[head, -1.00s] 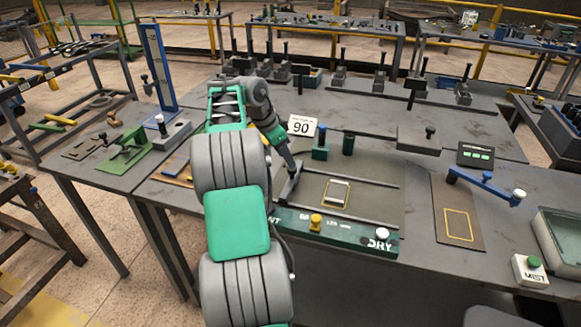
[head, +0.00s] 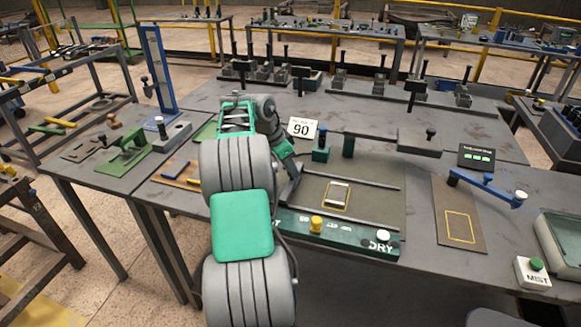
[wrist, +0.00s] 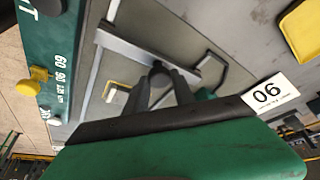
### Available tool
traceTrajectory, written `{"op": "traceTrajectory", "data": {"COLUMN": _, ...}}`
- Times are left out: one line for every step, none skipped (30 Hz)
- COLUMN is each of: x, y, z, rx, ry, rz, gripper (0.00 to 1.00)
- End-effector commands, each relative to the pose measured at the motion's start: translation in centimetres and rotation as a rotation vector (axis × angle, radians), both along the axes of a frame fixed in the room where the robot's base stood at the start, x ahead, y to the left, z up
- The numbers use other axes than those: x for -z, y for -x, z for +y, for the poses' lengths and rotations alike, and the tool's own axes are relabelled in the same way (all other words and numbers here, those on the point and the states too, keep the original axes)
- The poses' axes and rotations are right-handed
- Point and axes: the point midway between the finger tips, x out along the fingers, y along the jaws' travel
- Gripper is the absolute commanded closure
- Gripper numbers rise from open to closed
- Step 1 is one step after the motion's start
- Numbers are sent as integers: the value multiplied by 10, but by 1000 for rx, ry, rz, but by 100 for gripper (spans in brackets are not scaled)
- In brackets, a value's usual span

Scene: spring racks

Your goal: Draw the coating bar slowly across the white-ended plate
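The coating bar (head: 291,187) is a dark grey bar at the left end of the two rails. It also shows in the wrist view (wrist: 130,45) as a grey bar lying across the rails. The white-ended plate (head: 338,193) lies between the rails inside a yellow outline, right of the bar and apart from it. In the wrist view the plate (wrist: 110,92) shows only in part. My gripper (wrist: 172,78) has its dark fingers down at the bar. I cannot tell whether they are closed on it. In the head view my arm partly hides the gripper.
A green front panel (head: 340,234) has a yellow knob (head: 316,223) and a white knob. A brown board (head: 459,212) with a yellow outline lies right. The track right of the bar is clear around the plate.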

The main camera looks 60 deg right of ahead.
Motion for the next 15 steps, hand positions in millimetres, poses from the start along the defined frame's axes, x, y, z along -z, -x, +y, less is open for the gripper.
{"op": "traceTrajectory", "data": {"x": 0, "y": 0, "z": 0, "rx": 0, "ry": 0, "rz": 0, "gripper": 75}}
{"op": "traceTrajectory", "data": {"x": 0, "y": 0, "z": 0, "rx": 0, "ry": 0, "rz": 0, "gripper": 77}}
{"op": "traceTrajectory", "data": {"x": 0, "y": 0, "z": 0, "rx": 0, "ry": 0, "rz": 0, "gripper": 80}}
{"op": "traceTrajectory", "data": {"x": 0, "y": 0, "z": 0, "rx": 0, "ry": 0, "rz": 0, "gripper": 83}}
{"op": "traceTrajectory", "data": {"x": 0, "y": 0, "z": 0, "rx": 0, "ry": 0, "rz": 0, "gripper": 85}}
{"op": "traceTrajectory", "data": {"x": 0, "y": 0, "z": 0, "rx": 0, "ry": 0, "rz": 0, "gripper": 88}}
{"op": "traceTrajectory", "data": {"x": 0, "y": 0, "z": 0, "rx": 0, "ry": 0, "rz": 0, "gripper": 91}}
{"op": "traceTrajectory", "data": {"x": 0, "y": 0, "z": 0, "rx": 0, "ry": 0, "rz": 0, "gripper": 93}}
{"op": "traceTrajectory", "data": {"x": 0, "y": 0, "z": 0, "rx": 0, "ry": 0, "rz": 0, "gripper": 97}}
{"op": "traceTrajectory", "data": {"x": 0, "y": 0, "z": 0, "rx": 0, "ry": 0, "rz": 0, "gripper": 99}}
{"op": "traceTrajectory", "data": {"x": 0, "y": 0, "z": 0, "rx": 0, "ry": 0, "rz": 0, "gripper": 100}}
{"op": "traceTrajectory", "data": {"x": 0, "y": 0, "z": 0, "rx": 0, "ry": 0, "rz": 0, "gripper": 100}}
{"op": "traceTrajectory", "data": {"x": 0, "y": 0, "z": 0, "rx": 0, "ry": 1, "rz": -1, "gripper": 100}}
{"op": "traceTrajectory", "data": {"x": 0, "y": 0, "z": 0, "rx": 0, "ry": 1, "rz": -1, "gripper": 100}}
{"op": "traceTrajectory", "data": {"x": 0, "y": 0, "z": 0, "rx": 0, "ry": 1, "rz": -1, "gripper": 100}}
